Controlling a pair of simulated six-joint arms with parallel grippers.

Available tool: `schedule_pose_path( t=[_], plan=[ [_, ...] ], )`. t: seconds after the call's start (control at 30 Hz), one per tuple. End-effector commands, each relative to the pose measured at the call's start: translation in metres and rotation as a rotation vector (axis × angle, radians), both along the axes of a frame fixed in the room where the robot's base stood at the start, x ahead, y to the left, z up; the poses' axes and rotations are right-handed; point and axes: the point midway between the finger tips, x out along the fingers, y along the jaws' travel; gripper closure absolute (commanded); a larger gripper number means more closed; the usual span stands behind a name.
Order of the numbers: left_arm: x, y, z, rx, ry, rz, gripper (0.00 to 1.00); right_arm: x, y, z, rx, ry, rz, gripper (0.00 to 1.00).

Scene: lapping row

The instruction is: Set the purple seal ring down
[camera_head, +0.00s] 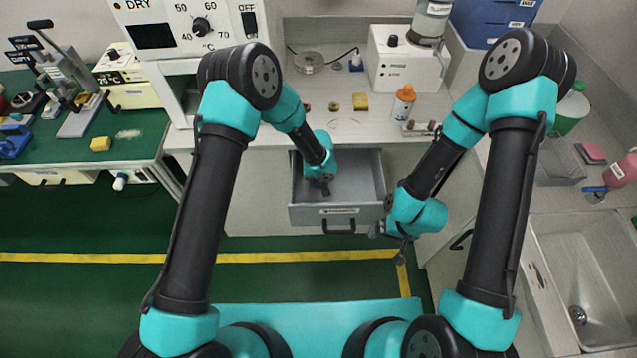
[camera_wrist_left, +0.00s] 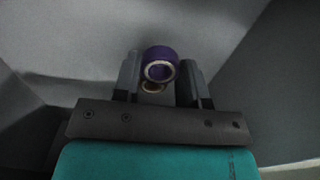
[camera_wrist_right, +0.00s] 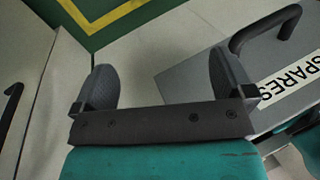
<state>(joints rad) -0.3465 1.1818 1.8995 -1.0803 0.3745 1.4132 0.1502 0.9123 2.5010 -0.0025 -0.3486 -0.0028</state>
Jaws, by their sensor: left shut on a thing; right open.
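The purple seal ring (camera_wrist_left: 160,66) sits between the fingers of my left gripper (camera_wrist_left: 160,80) in the left wrist view, its round opening facing the camera. That gripper is shut on it. A smaller tan ring-like shape (camera_wrist_left: 153,88) shows just below it; I cannot tell what it is. In the head view my left gripper (camera_head: 323,187) is inside the open grey drawer (camera_head: 358,211), and the ring is too small to make out there. My right gripper (camera_head: 390,233) is open and empty at the drawer's front right; its spread fingers show in the right wrist view (camera_wrist_right: 163,85).
The drawer front, labelled SPARES (camera_wrist_right: 290,77), and its handle (camera_wrist_right: 265,30) are close to my right gripper. A sink (camera_head: 590,270) is at the right.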

Motion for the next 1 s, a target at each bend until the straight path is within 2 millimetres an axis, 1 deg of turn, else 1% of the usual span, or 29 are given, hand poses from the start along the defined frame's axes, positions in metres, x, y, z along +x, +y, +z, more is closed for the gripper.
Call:
schedule_pose_path(
  t=[0.03,0.13,0.57,0.6,0.83,1.0],
  plan=[
    [0.000,0.001,-0.008,0.001,0.002,0.001,0.84,0.000,0.000,0.000,0.000,0.000,0.000,0.00],
    [0.000,0.000,-0.016,0.000,0.001,0.001,0.84,0.000,0.000,0.000,0.000,0.000,0.000,0.00],
    [0.000,0.000,-0.021,0.000,0.000,0.000,0.84,0.000,0.000,0.000,0.000,0.000,0.000,0.00],
    [0.000,0.000,-0.020,0.000,0.000,0.000,0.57,0.000,0.000,0.000,0.000,0.000,0.000,0.00],
    [0.000,0.000,-0.020,0.000,0.000,0.000,0.36,0.000,0.000,0.000,0.000,0.000,0.000,0.00],
    [0.000,0.000,-0.020,0.000,0.000,0.000,0.36,0.000,0.000,0.000,0.000,0.000,0.000,0.00]
  ],
)
